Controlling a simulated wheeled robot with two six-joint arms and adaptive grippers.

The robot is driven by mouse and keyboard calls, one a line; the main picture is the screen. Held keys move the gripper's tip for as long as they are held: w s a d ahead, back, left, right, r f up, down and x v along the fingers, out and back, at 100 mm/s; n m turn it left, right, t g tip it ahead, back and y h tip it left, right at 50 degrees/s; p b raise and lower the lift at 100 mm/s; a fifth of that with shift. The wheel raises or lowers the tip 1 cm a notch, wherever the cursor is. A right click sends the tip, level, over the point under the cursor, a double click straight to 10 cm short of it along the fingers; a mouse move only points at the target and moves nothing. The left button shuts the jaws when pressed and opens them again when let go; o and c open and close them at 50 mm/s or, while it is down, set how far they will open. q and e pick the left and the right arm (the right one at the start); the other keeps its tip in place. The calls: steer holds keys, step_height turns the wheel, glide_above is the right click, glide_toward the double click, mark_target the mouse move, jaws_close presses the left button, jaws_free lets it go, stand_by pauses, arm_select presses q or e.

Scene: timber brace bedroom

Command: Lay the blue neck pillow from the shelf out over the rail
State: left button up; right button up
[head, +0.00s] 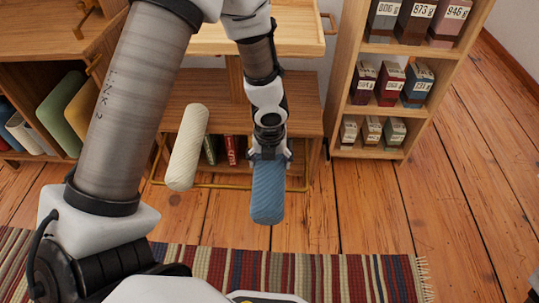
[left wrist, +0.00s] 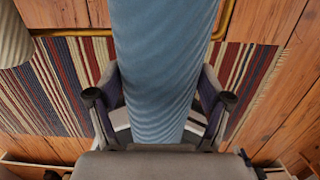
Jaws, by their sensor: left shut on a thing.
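The blue neck pillow (head: 267,200) hangs below my left gripper (head: 269,155), which is shut on its upper end. In the left wrist view the blue pillow (left wrist: 165,60) runs between the two fingers (left wrist: 160,100). The brass rail (head: 222,187) runs low in front of the wooden shelf unit. In the left wrist view the rail (left wrist: 226,20) passes behind the pillow, with a corner at right. I cannot tell whether pillow and rail touch. A cream pillow (head: 187,147) stands tilted at the rail's left part. My right gripper is not in view.
Shelf boards with several books (head: 230,150) lie behind the rail. A bookcase with labelled boxes (head: 390,85) stands at right, and a cabinet with coloured folders (head: 62,110) at left. A striped rug (head: 330,275) covers the front floor. Bare floor (head: 370,200) is clear at right.

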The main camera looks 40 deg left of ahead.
arm_select(q)
steer(key=shift+w+a+f+p, duration=0.15)
steer(key=shift+w+a+p, duration=0.15)
steer(key=shift+w, duration=0.25)
steer(key=shift+w+a+f+p, duration=0.1)
steer(key=shift+w+a+p, duration=0.1)
steer(key=shift+w+a, duration=0.25)
steer(key=w+p, duration=0.1)
steer(key=w+a, duration=0.1)
steer(key=w+p, duration=0.1)
steer(key=shift+w+a+f+p, duration=0.2)
steer(key=shift+a+f+p, duration=0.1)
steer(key=shift+a+f, duration=0.1)
steer(key=shift+w+a+f+p, duration=0.35)
steer(key=shift+w+a+p, duration=0.15)
steer(key=shift+w, duration=0.3)
steer(key=shift+w+a+f+p, duration=0.35)
steer(key=shift+w+a+p, duration=0.15)
steer(key=shift+w, duration=0.25)
steer(key=shift+w+a+f, duration=0.1)
steer(key=shift+w+f, duration=0.05)
steer(key=shift+f, duration=0.15)
steer(key=shift+w+a+f+p, duration=0.2)
steer(key=shift+w+f+p, duration=0.1)
steer(key=shift+f, duration=0.3)
steer(key=shift+w+a+f+p, duration=0.2)
steer(key=shift+w+f, duration=0.1)
steer(key=shift+f, duration=0.3)
steer(key=o, duration=1.1)
steer(key=shift+d, duration=0.1)
